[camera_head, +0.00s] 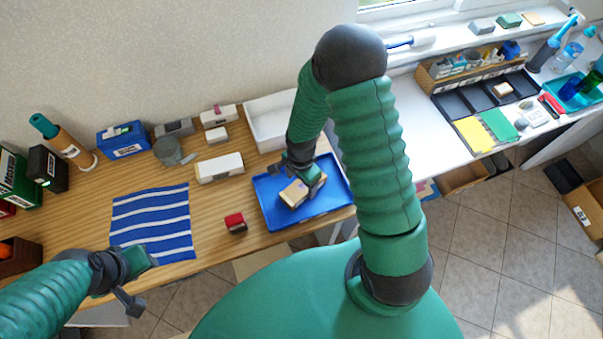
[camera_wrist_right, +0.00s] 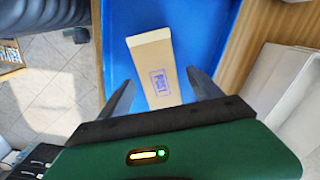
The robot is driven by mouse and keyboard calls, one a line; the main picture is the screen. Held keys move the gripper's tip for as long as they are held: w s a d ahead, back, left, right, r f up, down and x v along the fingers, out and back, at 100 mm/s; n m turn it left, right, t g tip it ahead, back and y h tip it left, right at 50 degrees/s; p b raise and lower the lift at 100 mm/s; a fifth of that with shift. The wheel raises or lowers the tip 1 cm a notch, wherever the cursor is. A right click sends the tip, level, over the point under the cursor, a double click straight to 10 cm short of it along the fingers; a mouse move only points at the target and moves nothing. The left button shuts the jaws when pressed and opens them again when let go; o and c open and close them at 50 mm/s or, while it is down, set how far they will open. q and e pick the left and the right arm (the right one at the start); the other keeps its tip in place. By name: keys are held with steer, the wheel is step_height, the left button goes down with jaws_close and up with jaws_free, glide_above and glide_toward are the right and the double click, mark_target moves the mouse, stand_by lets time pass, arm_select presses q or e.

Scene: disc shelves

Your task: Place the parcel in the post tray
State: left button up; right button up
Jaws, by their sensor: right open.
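The parcel (camera_head: 293,195) is a tan box lying on the blue post tray (camera_head: 271,220). In the right wrist view the parcel (camera_wrist_right: 155,65) shows a blue POST stamp, and the blue tray (camera_wrist_right: 205,30) lies beneath it. My right gripper (camera_head: 305,188) is over the tray at the parcel. Its fingers (camera_wrist_right: 163,92) are spread on either side of the parcel with gaps visible. The near end of the parcel is hidden by the gripper. My left gripper (camera_head: 135,282) is at the table's front edge, lower left, away from the parcel; its opening is unclear.
A red block (camera_head: 235,223) and a striped blue cloth (camera_head: 150,222) lie left of the tray. A white box (camera_head: 220,168) and a white open bin (camera_head: 268,122) stand behind. My right arm hides part of the tray's surroundings.

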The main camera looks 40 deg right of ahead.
step_height(320, 180, up, 8)
steer(key=d+r, duration=0.1)
step_height(320, 180, up, 4)
steer(key=n+t, duration=0.1)
steer(key=n, duration=0.6)
glide_above(299, 193)
arm_select(q)
steer(key=shift+d, duration=0.55)
arm_select(e)
steer(key=s+r+n, duration=0.1)
steer(key=n, duration=0.2)
steer(key=s+a+r+n+t, duration=0.1)
steer(key=n, duration=0.2)
steer(key=s+a+r+n, duration=0.1)
steer(key=n, duration=0.2)
steer(key=shift+r+t, duration=0.1)
steer(key=shift+t, duration=0.2)
arm_select(q)
steer(key=shift+s+a, duration=0.15)
steer(key=shift+a, duration=0.05)
arm_select(e)
steer(key=shift+a+r, duration=0.1)
steer(key=shift+a, duration=0.15)
arm_select(q)
steer(key=shift+d, duration=0.15)
arm_select(e)
steer(key=shift+d, duration=0.2)
